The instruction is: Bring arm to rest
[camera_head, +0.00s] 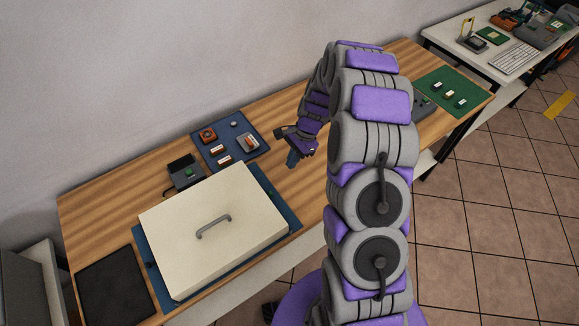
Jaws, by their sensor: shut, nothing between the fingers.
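My arm, grey with purple panels, rises at the right of centre in the head view, bends over at the top and hangs down toward the wooden table (110,205). My gripper (291,162) is at its end, pointing down over the table, to the right of the blue mat with small parts. The gripper is shut and holds nothing. Its height above the wood is hard to tell. My arm hides part of the table's right half.
A cream box with a grey handle (213,228) sits on a blue mat (290,216) at the front. A small blue mat (228,127) holds several parts. A dark device (185,172), black pad (115,288) and green mat (455,88) are on the table. A white table (450,38) stands behind right.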

